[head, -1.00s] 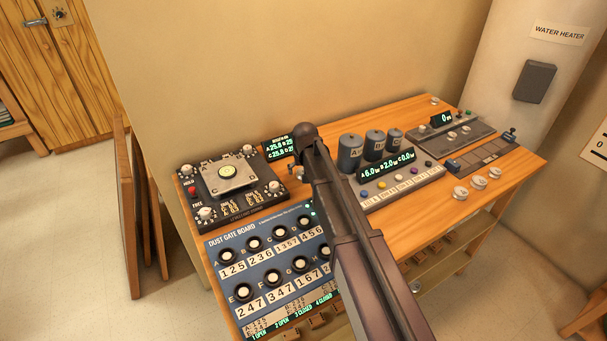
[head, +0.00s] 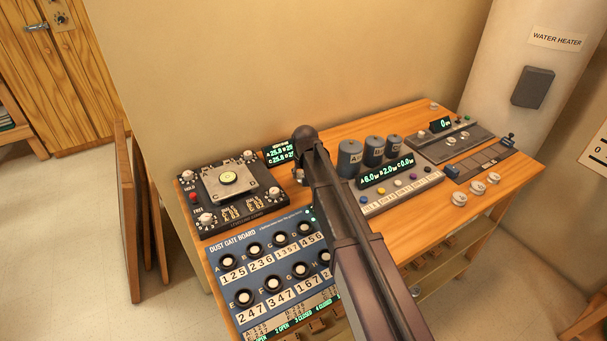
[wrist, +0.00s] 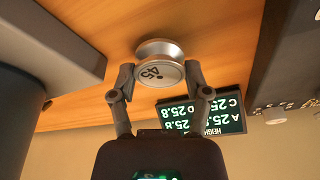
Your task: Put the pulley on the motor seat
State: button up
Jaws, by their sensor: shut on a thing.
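The pulley (wrist: 158,50) is a silver spool with a flared rim and the mark 45 on its face, upside down in the wrist view. My gripper (wrist: 160,80) is shut on it, one finger on each side. I cannot tell whether the pulley touches the wooden bench top behind it. In the head view my arm covers the gripper's fingers; a small silver piece (head: 299,175) shows just left of the arm. The dark plate with a "0" display (head: 440,127) and small silver hubs (head: 452,135) stands at the back right; I cannot tell for sure that it is the motor seat.
Three silver round pieces (head: 478,188) stand by the bench's right front edge, near a rail block (head: 480,164). Grey canisters (head: 374,150) and a button panel (head: 405,190) lie between. The levelling board (head: 205,222) and blue gate board (head: 262,243) fill the left. A height display (wrist: 205,115) is close to my gripper.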

aim_at(302, 175)
jog(key=shift+r+p, duration=4.1)
jog(key=shift+r, duration=0.3)
jog(key=shift+s, duration=0.1)
